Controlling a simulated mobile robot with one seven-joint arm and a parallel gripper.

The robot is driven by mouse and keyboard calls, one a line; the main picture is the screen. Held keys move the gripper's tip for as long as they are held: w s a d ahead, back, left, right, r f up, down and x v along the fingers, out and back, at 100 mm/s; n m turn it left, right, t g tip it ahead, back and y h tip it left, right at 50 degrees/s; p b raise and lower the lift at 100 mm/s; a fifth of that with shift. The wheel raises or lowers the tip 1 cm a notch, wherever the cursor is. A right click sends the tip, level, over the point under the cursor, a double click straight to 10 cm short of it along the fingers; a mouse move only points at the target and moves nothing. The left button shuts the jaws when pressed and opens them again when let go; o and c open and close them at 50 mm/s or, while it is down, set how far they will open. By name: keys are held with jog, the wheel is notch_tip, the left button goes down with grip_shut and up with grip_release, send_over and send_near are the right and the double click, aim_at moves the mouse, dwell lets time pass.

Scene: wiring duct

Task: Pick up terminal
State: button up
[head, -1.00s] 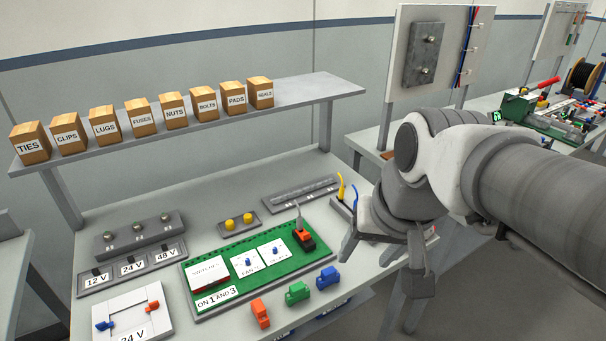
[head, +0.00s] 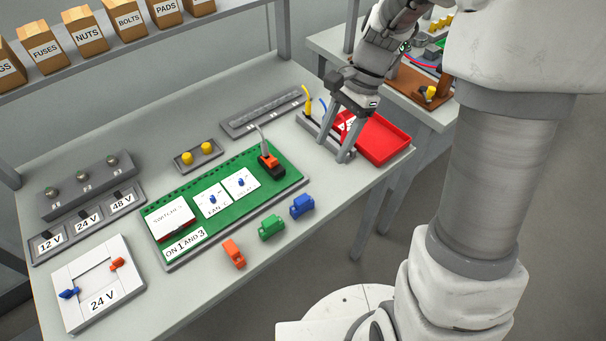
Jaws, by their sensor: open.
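Three small connector-like blocks lie in a row along the table's front edge: an orange block (head: 233,254), a green block (head: 271,228) and a blue block (head: 302,206). They look like terminals, but I cannot tell which one the task names. My gripper (head: 335,152) is open and points down, with nothing seen between its fingers. It is above and to the right of the blue block, apart from it, in front of a red tray (head: 385,142). An orange and black plug (head: 268,161) with a grey cable sits on the green board (head: 180,242).
The green board carries a SWITCH card (head: 171,219) and two white cards with blue knobs. A white 24 V frame (head: 85,311) lies at the left. Yellow buttons (head: 206,147) are behind the board. Boxes stand on a shelf (head: 130,50). Bare tabletop shows around the blocks.

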jog(key=b, duration=0.1)
send_near(302, 198)
jog(key=x, duration=0.3)
jog(key=d+x, duration=0.1)
jog(key=x, duration=0.1)
jog(key=shift+s, duration=0.2)
jog(key=shift+a+b+x, duration=0.15)
jog(key=shift+a+x, duration=0.05)
jog(key=shift+x, duration=1.15)
jog(key=shift+a+b+x, duration=0.15)
jog(key=shift+a+x, duration=0.05)
jog(key=shift+x, duration=1.2)
jog(key=shift+w+r, duration=0.1)
jog(key=shift+r, duration=0.05)
jog(key=shift+c, duration=0.3)
grip_shut()
